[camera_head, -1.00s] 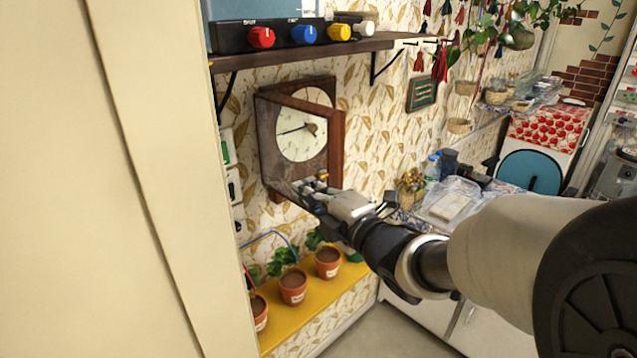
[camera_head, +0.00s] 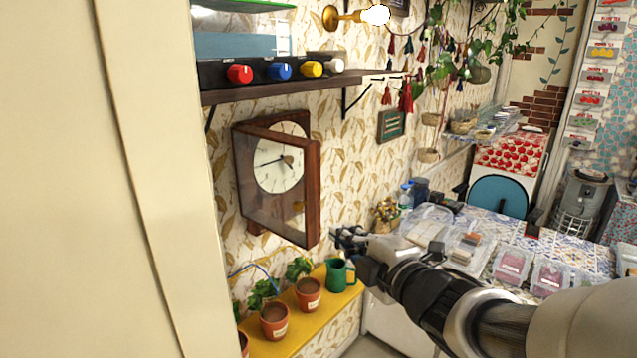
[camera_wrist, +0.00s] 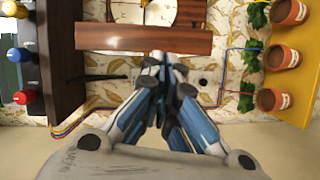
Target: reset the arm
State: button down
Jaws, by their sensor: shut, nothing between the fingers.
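My gripper (camera_head: 348,240) is in the middle of the head view, to the right of the wall clock and above the far end of the yellow shelf. In the wrist view my gripper (camera_wrist: 163,62) has its fingers together with nothing between them. The wooden wall clock (camera_head: 277,178) hangs on the wall with its glass door swung partly open.
The dark wall shelf (camera_head: 305,86) with coloured knobs is above. A tiled counter (camera_head: 560,252) with plastic boxes lies at the right. A cream panel (camera_head: 60,180) fills the left.

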jog(key=s+d+f+m+g+h, duration=0.3)
jog(key=s+d+f+m+h, duration=0.2)
jog(key=s+d+m+h, duration=0.6)
jog(key=s+f+m+g+y, duration=0.1)
jog(key=s+f+m+g, duration=0.2)
jog(key=s, duration=0.6)
jog(key=s+a+f+m+g+y+b, duration=0.1)
jog(key=s+f+m+g, duration=0.3)
jog(key=s+m, duration=0.4)
jog(key=shift+s+a+f+y+b, duration=0.3)
jog(key=shift+s+f+y, duration=0.25)
jog(key=shift+s+y, duration=0.05)
